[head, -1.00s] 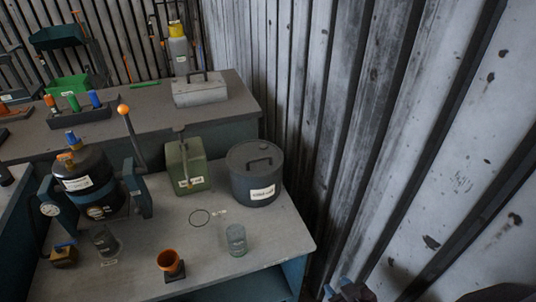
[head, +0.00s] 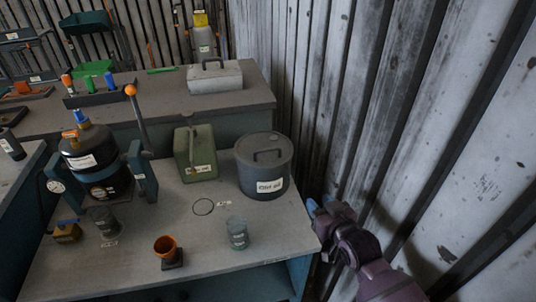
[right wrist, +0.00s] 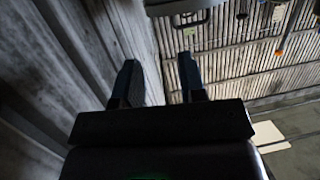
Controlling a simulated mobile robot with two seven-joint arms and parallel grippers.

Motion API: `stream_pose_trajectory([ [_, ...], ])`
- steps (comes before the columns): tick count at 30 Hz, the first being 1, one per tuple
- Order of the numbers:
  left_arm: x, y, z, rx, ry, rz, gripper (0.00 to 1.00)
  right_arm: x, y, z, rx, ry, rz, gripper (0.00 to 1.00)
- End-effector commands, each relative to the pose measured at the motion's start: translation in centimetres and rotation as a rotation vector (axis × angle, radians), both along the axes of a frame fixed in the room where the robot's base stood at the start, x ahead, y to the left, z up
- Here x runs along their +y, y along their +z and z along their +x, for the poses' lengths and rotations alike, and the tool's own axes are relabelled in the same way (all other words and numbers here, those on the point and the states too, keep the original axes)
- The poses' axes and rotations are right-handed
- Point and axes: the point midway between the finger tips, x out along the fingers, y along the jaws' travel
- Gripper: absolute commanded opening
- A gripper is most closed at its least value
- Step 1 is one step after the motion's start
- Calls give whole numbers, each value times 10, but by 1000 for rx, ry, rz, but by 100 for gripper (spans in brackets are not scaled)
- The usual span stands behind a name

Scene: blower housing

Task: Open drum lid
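The drum (head: 262,170) is a dark grey cylinder with a white label, standing at the right rear of the near bench. Its lid (head: 264,148) sits on top and has a raised handle (head: 268,154). My right gripper (head: 322,207) is just off the right edge of the bench, to the right of and nearer than the drum, not touching it. In the right wrist view its two fingers (right wrist: 158,85) stand apart with nothing between them. My left gripper is in no view.
A green canister (head: 196,155) stands left of the drum. A clear cup (head: 237,233), an orange cup (head: 166,248) and a black machine with an orange-knobbed lever (head: 95,165) share the near bench (head: 130,270). The corrugated wall (head: 400,110) is close on the right.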

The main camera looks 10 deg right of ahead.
Motion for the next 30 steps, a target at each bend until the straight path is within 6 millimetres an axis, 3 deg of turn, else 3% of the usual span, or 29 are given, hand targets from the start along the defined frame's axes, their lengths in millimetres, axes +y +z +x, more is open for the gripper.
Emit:
stream_pose_trajectory([
  [1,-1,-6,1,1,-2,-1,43,4,5,19,-15,6,56,38],
  [6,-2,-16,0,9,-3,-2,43,18,33,70,-25,21,329,38],
  [12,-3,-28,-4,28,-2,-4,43,33,56,112,54,25,757,38],
  [21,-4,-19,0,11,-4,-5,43,40,44,117,277,-53,1305,38],
  [30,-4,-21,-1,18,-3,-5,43,44,42,116,362,-105,1512,38],
])
